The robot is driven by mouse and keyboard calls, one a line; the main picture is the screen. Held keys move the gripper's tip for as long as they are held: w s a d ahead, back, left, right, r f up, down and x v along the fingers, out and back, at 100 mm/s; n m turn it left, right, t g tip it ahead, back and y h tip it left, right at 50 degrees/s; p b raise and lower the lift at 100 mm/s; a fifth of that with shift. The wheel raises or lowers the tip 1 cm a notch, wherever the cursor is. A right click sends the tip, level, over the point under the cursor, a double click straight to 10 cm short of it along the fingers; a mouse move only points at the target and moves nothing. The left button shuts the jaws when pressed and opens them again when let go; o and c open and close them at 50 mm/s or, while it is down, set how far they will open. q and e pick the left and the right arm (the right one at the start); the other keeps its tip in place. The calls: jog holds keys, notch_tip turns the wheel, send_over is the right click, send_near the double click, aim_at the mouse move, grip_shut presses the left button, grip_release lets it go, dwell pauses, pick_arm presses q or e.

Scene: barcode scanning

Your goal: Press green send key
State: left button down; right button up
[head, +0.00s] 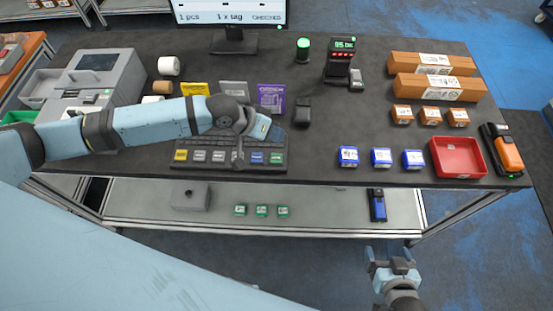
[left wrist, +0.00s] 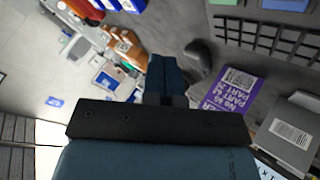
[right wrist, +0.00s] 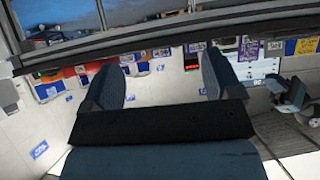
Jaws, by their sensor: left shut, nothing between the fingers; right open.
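The green key (head: 276,158) is at the right end of the front row of large keys on the dark keyboard (head: 215,166). A blue key (head: 257,157) sits just left of it. In the left wrist view the green key (left wrist: 224,2) is cut by the top edge, near the blue key (left wrist: 285,4). My right gripper (head: 391,258) is open and empty, in front of the table.
A black mouse (head: 303,111) lies right of the keyboard. Yellow, grey and purple cards (head: 271,97) stand behind it. A printer (head: 100,80) is at left. Blue boxes (head: 381,158), a red tray (head: 457,158) and an orange scanner (head: 507,152) are at right.

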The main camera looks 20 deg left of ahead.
pick_arm(q)
jog(key=b, duration=0.4)
send_over(275, 156)
notch_tip(275, 156, down, 5)
jog(key=shift+r, duration=0.2)
jog(key=shift+f+b, duration=0.45)
jog(key=shift+f, duration=0.7)
dwell(0.4)
jog(key=shift+f, duration=0.2)
jog(key=shift+f, duration=0.25)
dwell(0.3)
